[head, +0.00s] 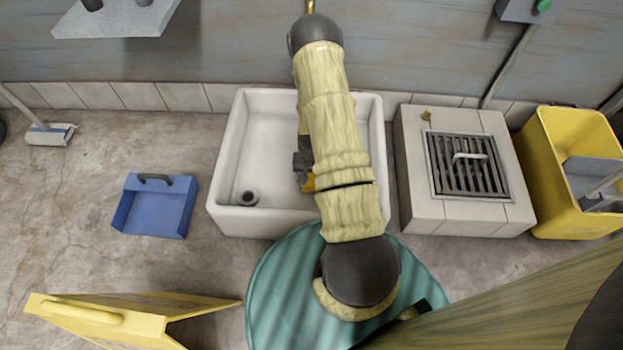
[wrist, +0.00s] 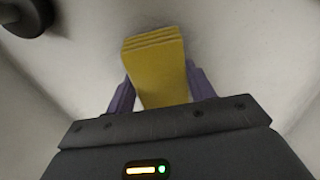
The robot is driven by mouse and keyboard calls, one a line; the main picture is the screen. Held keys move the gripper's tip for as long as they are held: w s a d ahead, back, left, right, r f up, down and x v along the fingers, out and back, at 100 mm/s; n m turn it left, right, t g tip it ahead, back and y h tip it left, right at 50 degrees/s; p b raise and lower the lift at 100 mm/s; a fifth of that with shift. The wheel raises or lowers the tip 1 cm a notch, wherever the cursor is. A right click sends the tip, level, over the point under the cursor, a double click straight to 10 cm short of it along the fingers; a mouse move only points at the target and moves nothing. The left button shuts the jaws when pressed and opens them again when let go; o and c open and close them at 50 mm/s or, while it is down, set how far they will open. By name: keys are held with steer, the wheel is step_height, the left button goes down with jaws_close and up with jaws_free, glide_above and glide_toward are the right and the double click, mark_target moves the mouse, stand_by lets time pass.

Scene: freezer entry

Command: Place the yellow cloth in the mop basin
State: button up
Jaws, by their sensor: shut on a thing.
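The yellow cloth (wrist: 157,70) is a folded, layered stack held between the purple fingers of my gripper (wrist: 161,82). In the head view only a small yellow part of the cloth (head: 309,184) shows beside my arm. The mop basin (head: 265,130) is a white, deep, square tub against the wall. My gripper (head: 301,168) is over the inside of the basin, mostly hidden by my arm. White basin surfaces (wrist: 235,40) surround the cloth in the wrist view. I cannot tell whether the cloth touches the basin floor.
A dark round drain fitting (head: 248,198) sits in the basin's front left. A tiled block with a grate (head: 466,165) stands right of the basin, then a yellow bucket (head: 560,150). A blue dustpan (head: 155,205) lies left. A yellow folding sign (head: 100,312) and teal round object (head: 280,290) are in front.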

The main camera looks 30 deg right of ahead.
mark_target(311, 175)
steer(key=shift+f, duration=0.35)
steer(key=shift+f, duration=0.1)
steer(key=o, duration=1)
steer(key=shift+o, duration=0.2)
step_height(311, 175, up, 12)
steer(key=p, duration=0.8)
